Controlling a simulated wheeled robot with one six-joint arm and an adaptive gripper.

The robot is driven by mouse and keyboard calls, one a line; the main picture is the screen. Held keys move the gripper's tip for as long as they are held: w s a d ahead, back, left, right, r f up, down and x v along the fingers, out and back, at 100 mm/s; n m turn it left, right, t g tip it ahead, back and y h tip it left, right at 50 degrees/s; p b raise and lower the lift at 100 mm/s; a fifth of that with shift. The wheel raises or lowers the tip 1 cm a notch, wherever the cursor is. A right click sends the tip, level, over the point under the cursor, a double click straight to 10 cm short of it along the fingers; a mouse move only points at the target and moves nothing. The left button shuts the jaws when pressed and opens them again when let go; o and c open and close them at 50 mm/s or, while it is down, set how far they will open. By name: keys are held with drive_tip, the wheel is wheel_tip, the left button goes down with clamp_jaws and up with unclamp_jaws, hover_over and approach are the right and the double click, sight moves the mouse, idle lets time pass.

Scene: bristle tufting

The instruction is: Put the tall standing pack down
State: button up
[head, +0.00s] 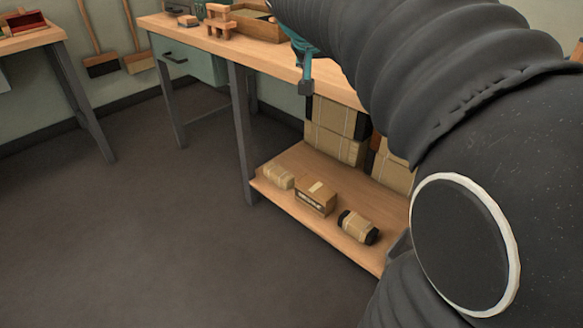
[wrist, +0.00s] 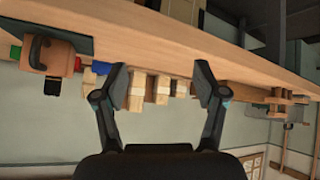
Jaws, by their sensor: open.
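Larger tan packs with dark ends stand at the back of the bench's lower shelf in the head view; the most visible is a tall upright pack (head: 336,131). Another tan pack (head: 392,172) beside it is partly hidden by my arm. I cannot tell for sure which one is the tall standing pack. My gripper (wrist: 160,80) is open and empty in the wrist view, with the bench edge beyond its fingers. In the head view, a teal and dark part of my gripper (head: 304,72) shows by the front edge of the bench top, above the shelf.
The wooden lower shelf (head: 283,200) also bears a small tan pack (head: 278,176), a brown box (head: 316,197) and a dark-ended pack (head: 358,227) along its front. The bench top (head: 225,47) holds wooden blocks (head: 218,22) and a tray. The grey floor at left is clear.

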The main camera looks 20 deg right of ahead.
drive_tip(key=s+a+f+n+y, duration=0.3)
drive_tip(key=s+a+f, duration=0.5)
drive_tip(key=s, duration=0.3)
drive_tip(key=s+a+f+n+y, duration=0.4)
drive_tip(key=s+a+f, duration=0.5)
drive_tip(key=s, duration=0.2)
drive_tip(key=shift+s+a+f, duration=0.2)
drive_tip(key=shift+s+a, duration=0.1)
drive_tip(key=shift+s, duration=0.1)
